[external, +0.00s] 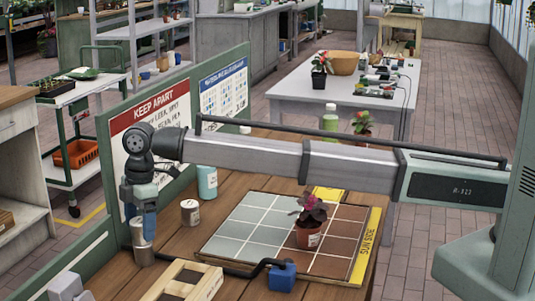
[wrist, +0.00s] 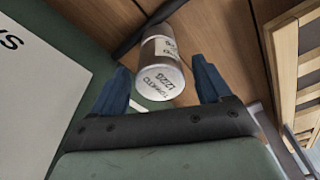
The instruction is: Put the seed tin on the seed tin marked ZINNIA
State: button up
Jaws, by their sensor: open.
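My gripper (external: 146,208) points down at the left side of the wooden table, with its fingers apart. In the wrist view the gripper (wrist: 161,75) has one blue finger on each side of a silver seed tin (wrist: 162,82), without visible contact. This tin's end label reads TOMATO, and a pale label wraps its side. In the external view, silver tin surfaces (external: 143,254) show directly below my gripper; they look like two tins stacked, but I cannot be sure. I cannot read ZINNIA on any tin.
A green board (external: 175,110) with signs stands close behind my gripper. A potted plant (external: 309,232) stands on the tiled mat (external: 248,228).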

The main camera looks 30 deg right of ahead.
notch_tip(320, 180, up, 11)
jog(key=d, duration=0.1)
jog(key=shift+w+d, duration=0.15)
jog(key=shift+w, duration=0.05)
